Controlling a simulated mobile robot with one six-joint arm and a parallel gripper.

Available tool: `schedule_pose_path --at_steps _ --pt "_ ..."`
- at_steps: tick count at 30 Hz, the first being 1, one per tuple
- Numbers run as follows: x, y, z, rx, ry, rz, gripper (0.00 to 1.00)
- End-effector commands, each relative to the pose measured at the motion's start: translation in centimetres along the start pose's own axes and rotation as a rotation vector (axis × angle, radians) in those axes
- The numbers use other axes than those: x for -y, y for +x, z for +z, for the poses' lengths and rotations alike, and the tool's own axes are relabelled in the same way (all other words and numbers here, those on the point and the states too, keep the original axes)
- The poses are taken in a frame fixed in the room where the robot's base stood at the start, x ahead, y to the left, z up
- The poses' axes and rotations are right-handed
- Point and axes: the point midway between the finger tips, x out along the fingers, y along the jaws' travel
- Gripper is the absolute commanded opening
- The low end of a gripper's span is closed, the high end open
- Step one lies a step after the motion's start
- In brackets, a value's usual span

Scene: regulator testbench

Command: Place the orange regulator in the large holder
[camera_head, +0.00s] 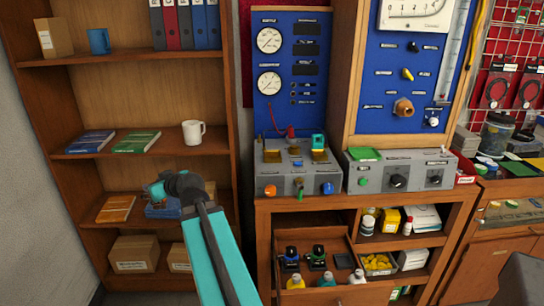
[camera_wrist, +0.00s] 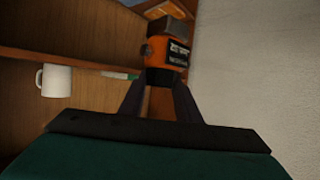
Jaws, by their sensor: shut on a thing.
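In the wrist view, my gripper (camera_wrist: 160,88) is shut on the orange regulator (camera_wrist: 176,27), which has a black label and a dark lower collar. The regulator stands out beyond the fingertips. In the head view, my teal and dark arm reaches toward the left shelf, and the held regulator cannot be made out there. The grey test box (camera_head: 297,174) on the bench carries yellowish holders, one at its left (camera_head: 272,156) and one at its right (camera_head: 320,156). A teal part stands at the right one. I cannot tell which holder is the large one.
The wooden shelf (camera_head: 148,58) at left holds a white mug (camera_head: 193,132), books and boxes. A second grey box (camera_head: 398,172) stands right of the test box. Below, an open drawer (camera_head: 340,294) holds dark devices and small bottles. Gauges hang on the blue panel (camera_head: 288,60).

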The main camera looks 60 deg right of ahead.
Motion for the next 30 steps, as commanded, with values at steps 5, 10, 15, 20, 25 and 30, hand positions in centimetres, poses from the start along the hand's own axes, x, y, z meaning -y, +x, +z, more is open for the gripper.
schedule_pose_path --at_steps 5,10,15,20,25,30 --pt "-4.2 -2.2 -0.4 -0.002 0.004 0.009 0.0" --pt "-7.8 -4.4 -0.5 -0.003 0.004 0.011 0.0" --pt "-11.3 -6.8 -0.7 -0.003 0.004 0.01 0.0" --pt "-14.4 -9.3 -0.8 -0.003 0.004 0.009 0.0" --pt "-17.7 -12.2 -1.0 -0.003 0.004 0.012 0.0" --pt "-20.9 -15.4 -1.1 -0.003 0.009 0.021 0.0"
